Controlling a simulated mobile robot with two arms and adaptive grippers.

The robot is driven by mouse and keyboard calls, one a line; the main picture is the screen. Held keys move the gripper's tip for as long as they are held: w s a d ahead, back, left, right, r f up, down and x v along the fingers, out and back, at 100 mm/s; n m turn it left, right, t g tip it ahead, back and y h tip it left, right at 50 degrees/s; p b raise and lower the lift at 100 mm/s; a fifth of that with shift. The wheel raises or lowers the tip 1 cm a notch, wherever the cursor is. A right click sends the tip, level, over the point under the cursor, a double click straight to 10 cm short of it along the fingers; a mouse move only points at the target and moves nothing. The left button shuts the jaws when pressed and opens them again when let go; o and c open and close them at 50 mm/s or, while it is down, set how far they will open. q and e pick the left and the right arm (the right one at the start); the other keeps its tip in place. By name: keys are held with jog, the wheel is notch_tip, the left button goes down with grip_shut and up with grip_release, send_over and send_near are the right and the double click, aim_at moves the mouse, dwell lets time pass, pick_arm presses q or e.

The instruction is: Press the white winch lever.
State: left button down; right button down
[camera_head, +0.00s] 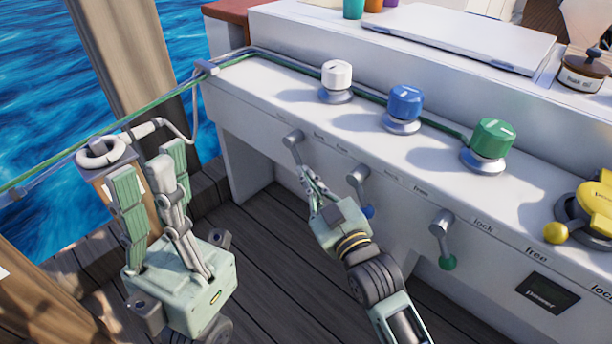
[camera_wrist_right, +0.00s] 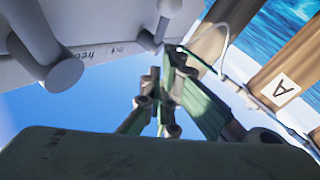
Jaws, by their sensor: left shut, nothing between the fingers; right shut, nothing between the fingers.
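The white winch (camera_head: 337,77) stands on the white ledge. Its lever (camera_head: 293,140) hangs from the front panel below, and its lower end is hidden by or merges with my right fingertips. My right gripper (camera_head: 306,178) is shut, its tips close to that lever; I cannot tell whether they touch. In the right wrist view the closed fingers (camera_wrist_right: 168,62) point toward a pale lever part (camera_wrist_right: 172,15) at the top. My left gripper (camera_head: 150,175) is shut and empty at the left, above the deck and well away from the panel.
A blue winch (camera_head: 405,104) with its lever (camera_head: 358,178) and a green winch (camera_head: 488,143) with its lever (camera_head: 441,236) are to the right. A yellow device (camera_head: 597,205) sits at the right edge. A wooden post with a white ring (camera_head: 103,152) stands behind my left gripper.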

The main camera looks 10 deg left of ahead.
aim_at(299, 162)
jog(key=shift+w+a+f+b, duration=0.3)
jog(key=shift+w+f+b, duration=0.15)
jog(key=shift+w, duration=0.4)
jog(key=shift+w+a+f+b, duration=0.35)
jog(key=shift+w+b, duration=0.1)
jog(key=shift+w, duration=0.4)
jog(key=shift+w+a+f+b, duration=0.25)
jog(key=shift+w+f+b, duration=0.2)
jog(key=shift+w, duration=0.4)
jog(key=shift+r, duration=0.1)
jog(key=shift+d, duration=0.1)
